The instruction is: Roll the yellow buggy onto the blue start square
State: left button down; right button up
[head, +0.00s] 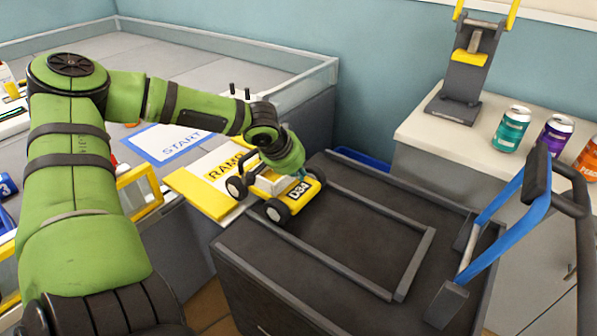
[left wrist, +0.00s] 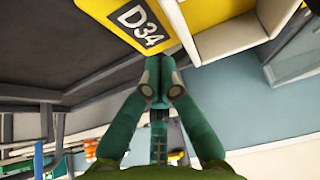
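The yellow buggy (head: 299,194), with dark wheels and a D34 plate, stands at the left edge of the dark cart top, by the ramp. Its yellow body and plate also show at the top of the left wrist view (left wrist: 178,14). The blue start square (head: 133,146), a white sheet marked START with a blue border, lies on the grey table beyond the ramp. My left gripper (head: 296,169) is at the buggy's plate end. In the left wrist view its green fingers (left wrist: 158,62) come together at the buggy's edge; contact is unclear. My right gripper is not in view.
A yellow and white ramp (head: 203,196) marked RAMP spans from the cart (head: 365,190) side toward the table. The cart has raised grey rails and a blue handle (head: 492,235). Cans (head: 511,130) and a grey stand (head: 462,75) are on the white counter at right.

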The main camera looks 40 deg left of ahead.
aim_at(302, 187)
pick_arm(q)
jog(key=shift+f, duration=0.15)
jog(key=shift+f+b, duration=1.45)
jog(key=shift+b, duration=0.05)
jog(key=shift+s, duration=0.1)
jog(key=shift+a, duration=0.1)
